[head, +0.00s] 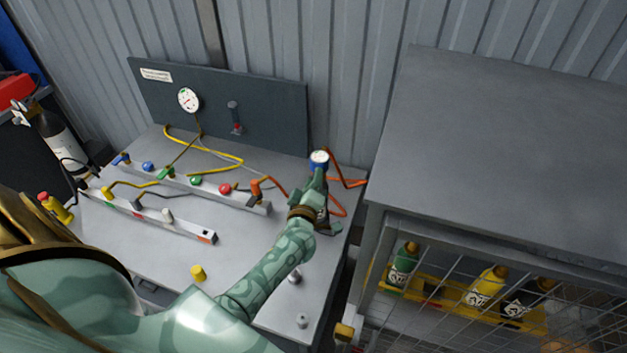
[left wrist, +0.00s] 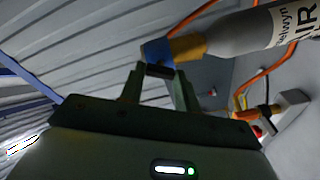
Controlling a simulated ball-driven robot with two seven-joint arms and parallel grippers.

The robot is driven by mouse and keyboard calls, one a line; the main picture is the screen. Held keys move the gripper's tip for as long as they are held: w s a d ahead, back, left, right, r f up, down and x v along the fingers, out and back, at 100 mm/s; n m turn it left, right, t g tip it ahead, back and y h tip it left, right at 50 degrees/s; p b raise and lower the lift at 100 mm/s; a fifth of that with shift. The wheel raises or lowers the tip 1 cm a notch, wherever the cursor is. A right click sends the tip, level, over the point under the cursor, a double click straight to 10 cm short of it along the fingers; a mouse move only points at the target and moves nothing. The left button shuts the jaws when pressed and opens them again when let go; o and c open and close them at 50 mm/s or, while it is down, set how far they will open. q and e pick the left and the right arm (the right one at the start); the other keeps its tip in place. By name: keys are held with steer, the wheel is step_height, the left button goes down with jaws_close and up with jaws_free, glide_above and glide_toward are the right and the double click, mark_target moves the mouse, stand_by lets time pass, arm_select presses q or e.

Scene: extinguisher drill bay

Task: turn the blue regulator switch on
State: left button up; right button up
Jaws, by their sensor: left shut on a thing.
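A blue regulator part with a white, gauge-like face (head: 319,157) sits at the right end of the workbench in the head view. My left gripper (head: 321,175) reaches it from the front. In the left wrist view, the blue part (left wrist: 155,52) lies at the tips of my left gripper (left wrist: 158,70), which is shut on it. It joins a yellow-orange collar (left wrist: 188,47) on a grey bottle (left wrist: 238,32) with partly visible lettering. The fingers hide part of the blue piece, and its on or off position cannot be told. My right gripper is not in view.
The bench (head: 150,228) carries a manifold rail with coloured knobs (head: 196,181), a yellow hose (head: 215,155) and orange hoses (head: 345,182). A dark gauge panel (head: 270,115) stands behind. A grey cage-fronted cabinet (head: 490,150) stands close on the right.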

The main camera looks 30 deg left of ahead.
arm_select(q)
steer(key=n, duration=0.5)
steer(key=shift+n, duration=0.7)
steer(key=o, duration=1)
steer(key=v, duration=1.6)
steer(key=shift+s+f, duration=0.1)
